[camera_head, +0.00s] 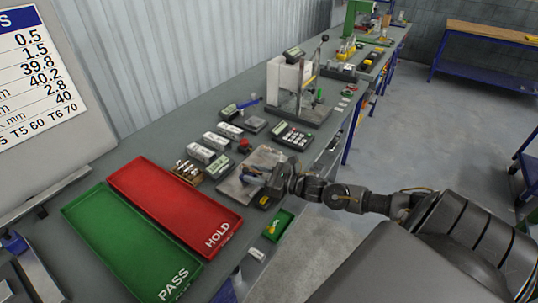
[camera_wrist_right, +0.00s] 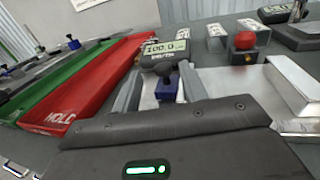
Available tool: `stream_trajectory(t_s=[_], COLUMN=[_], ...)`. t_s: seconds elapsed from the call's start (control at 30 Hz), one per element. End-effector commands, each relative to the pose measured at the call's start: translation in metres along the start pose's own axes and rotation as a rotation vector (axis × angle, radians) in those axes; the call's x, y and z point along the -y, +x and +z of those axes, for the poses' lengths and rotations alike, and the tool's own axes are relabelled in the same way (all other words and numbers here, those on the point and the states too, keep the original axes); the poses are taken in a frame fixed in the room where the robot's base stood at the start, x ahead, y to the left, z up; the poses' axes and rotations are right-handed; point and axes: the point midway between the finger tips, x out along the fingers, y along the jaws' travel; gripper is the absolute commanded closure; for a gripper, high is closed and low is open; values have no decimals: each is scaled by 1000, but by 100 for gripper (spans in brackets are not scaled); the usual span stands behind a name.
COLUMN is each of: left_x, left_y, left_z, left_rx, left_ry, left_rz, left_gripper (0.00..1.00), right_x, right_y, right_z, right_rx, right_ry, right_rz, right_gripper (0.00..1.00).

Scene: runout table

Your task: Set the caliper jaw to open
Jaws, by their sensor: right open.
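A dark digital readout (camera_wrist_right: 165,52) showing about 100.0 stands just ahead of my right gripper in the right wrist view. Below it is a small blue block (camera_wrist_right: 167,89), which lies between my right gripper's two grey fingers (camera_wrist_right: 158,92). The fingers are apart, and I cannot tell whether either touches the block. I take the readout and block to be the caliper, but its jaw is not clearly visible. In the head view my right gripper (camera_head: 268,184) is low over a grey metal plate (camera_head: 240,187) and hides part of it. My left gripper is not in view.
A red HOLD tray (camera_head: 170,205) and green PASS tray (camera_head: 125,245) lie left of the plate. A wooden block of small parts (camera_head: 187,171), several grey gauge boxes and a red button (camera_head: 244,145) stand behind. A small green tray (camera_head: 279,225) sits at the bench edge.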

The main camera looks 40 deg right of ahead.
Motion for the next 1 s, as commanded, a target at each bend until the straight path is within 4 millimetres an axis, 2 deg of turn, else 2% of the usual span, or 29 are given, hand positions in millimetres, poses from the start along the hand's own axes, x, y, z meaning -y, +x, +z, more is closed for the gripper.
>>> stream_trajectory(t_s=[0.2,0.43,0.63,1.0], left_x=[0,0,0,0], left_y=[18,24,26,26], left_z=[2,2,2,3], left_rx=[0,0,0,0], left_ry=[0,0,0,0], left_rz=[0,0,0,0], left_gripper=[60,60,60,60], right_x=[-1,-1,-1,-1], right_y=[-44,-78,-91,-92], right_z=[-5,-3,-1,0], right_rx=[-7,-5,-1,0], right_ry=[-2,0,0,0], right_rz=[3,2,3,3], right_gripper=[57,57,57,57])
